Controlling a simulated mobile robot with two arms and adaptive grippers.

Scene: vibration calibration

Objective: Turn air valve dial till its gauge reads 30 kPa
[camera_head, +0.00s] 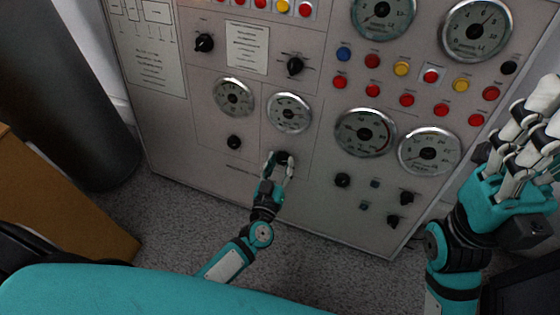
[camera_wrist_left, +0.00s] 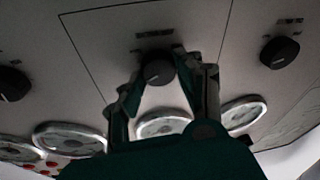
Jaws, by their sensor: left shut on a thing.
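A black dial (camera_head: 285,156) sits on the lower part of the grey panel, below a round gauge (camera_head: 289,112) with a white face. My left gripper (camera_head: 278,160) is shut on this dial, its fingers on either side of the knob. In the left wrist view the dial (camera_wrist_left: 158,72) shows between the two fingertips, and a gauge (camera_wrist_left: 162,126) is partly hidden behind the gripper. The gauge's reading is too small to tell. My right gripper (camera_head: 528,125) is raised at the right edge, away from the panel's dials; its jaw state is unclear.
A similar gauge (camera_head: 233,97) and black knob (camera_head: 234,142) are to the left. More gauges, including a large one (camera_head: 365,132), coloured buttons and knobs (camera_head: 342,180) are to the right. A dark cylinder (camera_head: 65,95) stands left of the panel. Carpet (camera_head: 180,205) lies in front.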

